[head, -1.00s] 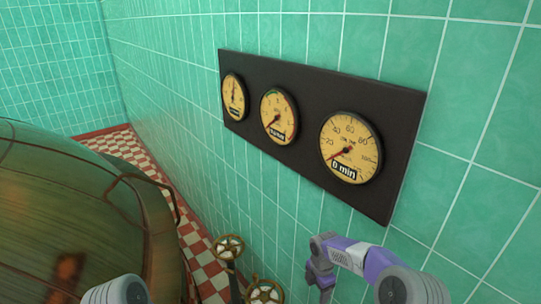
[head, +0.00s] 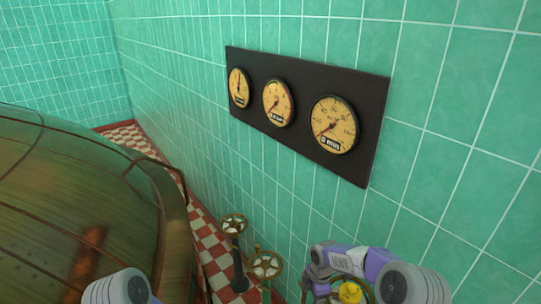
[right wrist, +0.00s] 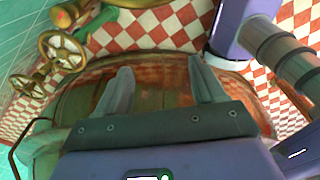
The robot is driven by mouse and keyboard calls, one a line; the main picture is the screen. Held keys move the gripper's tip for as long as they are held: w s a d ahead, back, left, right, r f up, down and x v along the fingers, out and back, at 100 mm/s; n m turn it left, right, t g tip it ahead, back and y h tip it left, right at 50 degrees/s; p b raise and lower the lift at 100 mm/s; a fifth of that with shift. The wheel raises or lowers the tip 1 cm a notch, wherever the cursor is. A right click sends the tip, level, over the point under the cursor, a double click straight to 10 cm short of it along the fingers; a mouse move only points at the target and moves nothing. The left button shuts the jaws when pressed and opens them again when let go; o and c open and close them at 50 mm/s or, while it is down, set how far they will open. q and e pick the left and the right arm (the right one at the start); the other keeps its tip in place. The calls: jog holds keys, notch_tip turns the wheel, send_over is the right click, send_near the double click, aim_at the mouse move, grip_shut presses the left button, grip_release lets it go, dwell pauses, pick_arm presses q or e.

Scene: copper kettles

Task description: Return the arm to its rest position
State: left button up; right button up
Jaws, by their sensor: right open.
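My right arm (head: 345,260), purple and grey, reaches in at the bottom right of the head view, below the gauge panel. In the right wrist view my right gripper (right wrist: 160,65) has its two grey fingers spread wide with nothing between them. A large copper kettle (head: 75,200) fills the lower left of the head view, and its brown-green body (right wrist: 150,100) lies behind the fingers in the wrist view. Of my left arm only a grey link (head: 118,287) shows at the bottom edge; its gripper is out of view.
A dark panel (head: 369,150) with three yellow gauges hangs on the green tiled wall. Two handwheel valves (head: 233,224) (head: 266,264) stand between kettle and wall. A yellow part (head: 350,292) shows beside my right arm. The floor (head: 208,240) is red-white checkered.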

jog(key=s+a+f+m+y+b, duration=0.2)
jog(key=s+f+m+b, duration=0.1)
jog(key=s+f+m, duration=0.5)
jog(key=s+a+f+m+y+b, duration=0.1)
jog(key=s+a+f+m+b, duration=0.2)
jog(key=s+f+m, duration=0.5)
pick_arm(q)
notch_tip(320, 180, down, 9)
jog(key=w+b, duration=0.1)
jog(key=b, duration=0.1)
jog(key=shift+w+f, duration=0.15)
jog(key=shift+w, duration=0.15)
pick_arm(e)
jog(key=s+d+f+m, duration=0.1)
jog(key=s+f+m, duration=0.5)
jog(key=s+m, duration=0.1)
jog(key=shift+s+f+t, duration=0.25)
jog(key=shift+s+t, duration=0.05)
jog(key=shift+s, duration=0.35)
